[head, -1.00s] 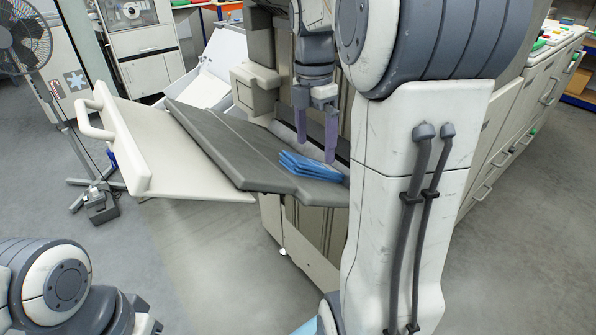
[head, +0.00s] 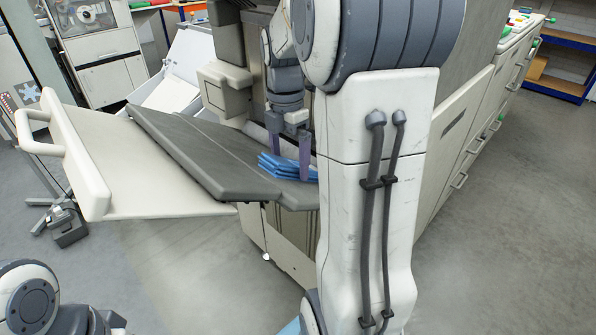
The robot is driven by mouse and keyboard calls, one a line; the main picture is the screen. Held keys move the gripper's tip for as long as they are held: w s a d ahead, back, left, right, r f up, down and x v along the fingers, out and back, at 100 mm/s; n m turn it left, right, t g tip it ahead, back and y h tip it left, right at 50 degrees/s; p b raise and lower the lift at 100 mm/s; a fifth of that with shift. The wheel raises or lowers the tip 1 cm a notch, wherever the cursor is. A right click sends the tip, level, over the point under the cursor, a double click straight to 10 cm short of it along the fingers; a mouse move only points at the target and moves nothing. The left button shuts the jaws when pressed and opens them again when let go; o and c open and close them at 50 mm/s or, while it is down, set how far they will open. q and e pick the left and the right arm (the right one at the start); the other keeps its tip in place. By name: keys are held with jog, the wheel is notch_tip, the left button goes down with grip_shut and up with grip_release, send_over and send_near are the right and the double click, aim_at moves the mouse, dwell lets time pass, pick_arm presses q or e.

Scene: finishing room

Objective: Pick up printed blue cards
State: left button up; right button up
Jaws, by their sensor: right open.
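A small stack of blue cards (head: 272,167) lies fanned on the dark grey sloping tray (head: 205,150) of the machine, near the tray's right end. My right gripper (head: 290,167) points down at the stack with its two purple fingers apart. One finger is behind the cards and the other is in front of their right part, so the cards are partly hidden. I cannot tell whether the fingers touch them. My right arm hides what lies to the right of the stack. My left gripper is out of the picture; only part of my left arm shows at the lower left.
A cream panel with a handle (head: 125,170) juts out left of the dark tray. The large machine (head: 465,130) stands behind and to the right, with drawer handles. A stand (head: 66,226) is on the floor at the left. The floor in front is clear.

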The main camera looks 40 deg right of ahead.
jog(key=shift+f, duration=0.25)
jog(key=c, duration=1.5)
jog(key=shift+r, duration=0.15)
jog(key=shift+c, duration=0.2)
